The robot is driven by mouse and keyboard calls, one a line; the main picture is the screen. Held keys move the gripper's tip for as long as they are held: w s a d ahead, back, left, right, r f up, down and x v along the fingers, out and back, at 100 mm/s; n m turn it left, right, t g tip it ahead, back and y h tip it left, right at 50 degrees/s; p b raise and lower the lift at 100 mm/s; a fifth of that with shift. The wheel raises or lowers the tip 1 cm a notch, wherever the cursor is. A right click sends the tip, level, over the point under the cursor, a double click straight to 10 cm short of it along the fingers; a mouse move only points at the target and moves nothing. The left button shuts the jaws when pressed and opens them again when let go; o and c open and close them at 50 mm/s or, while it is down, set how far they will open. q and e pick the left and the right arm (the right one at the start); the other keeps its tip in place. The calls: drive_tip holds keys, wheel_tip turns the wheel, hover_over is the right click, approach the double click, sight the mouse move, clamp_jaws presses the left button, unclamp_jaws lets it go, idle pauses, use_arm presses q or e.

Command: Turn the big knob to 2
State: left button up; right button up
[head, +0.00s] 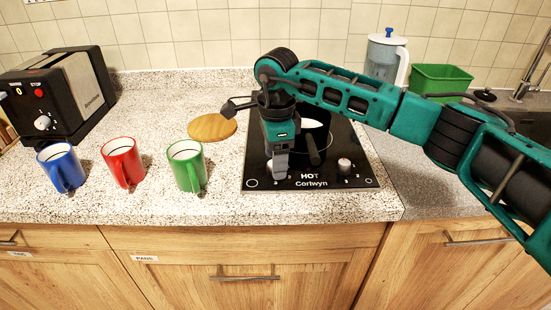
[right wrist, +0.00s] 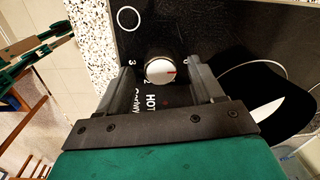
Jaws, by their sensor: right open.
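The black hob (head: 362,178) is set in the counter, with "HOT" and "Corlwyn" printed along its front. My right gripper (head: 278,172) points down at the hob's front left, over a knob it mostly hides. In the right wrist view this silver knob (right wrist: 160,70) lies between the two open fingers of my right gripper (right wrist: 161,78), with a gap on each side. A second knob (head: 345,165) stands clear at the hob's front right. I cannot compare their sizes.
A dark pan with pale contents (head: 312,124) sits on the hob, its handle near my right gripper. Green (head: 187,167), red (head: 122,163) and blue (head: 60,167) mugs, a round wooden board (head: 212,128) and a toaster (head: 62,92) stand to the left.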

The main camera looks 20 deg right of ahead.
drive_tip(key=shift+f, duration=0.5)
drive_tip(key=c, duration=1.1)
